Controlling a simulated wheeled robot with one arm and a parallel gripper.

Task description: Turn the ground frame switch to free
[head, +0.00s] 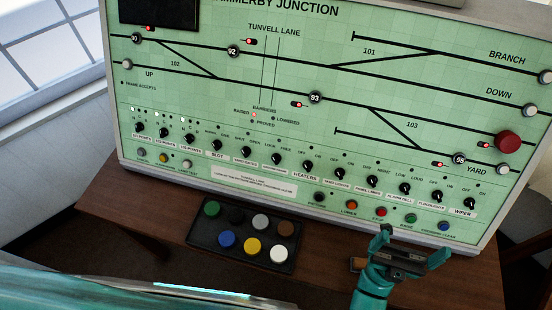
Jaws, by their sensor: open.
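The signal panel (330,120) is pale green, with a row of small black rotary switches along its lower part. The ground frame switch (275,159) appears to be the one with small lock and free markings above it, left of the heaters switch. Its lettering is tiny, and I cannot tell which way its pointer is set. My gripper (415,243) is teal with dark inner parts. It is open and empty, in front of the panel's lower right edge, well to the right of and below that switch. Nothing hides the switch.
The heaters switch (306,166) is close on its right. Coloured push buttons (381,212) line the panel's bottom edge. A black tray (194,236) with several coloured round pieces lies on the wooden desk (125,215) below the panel. A large red knob (508,142) sticks out at right.

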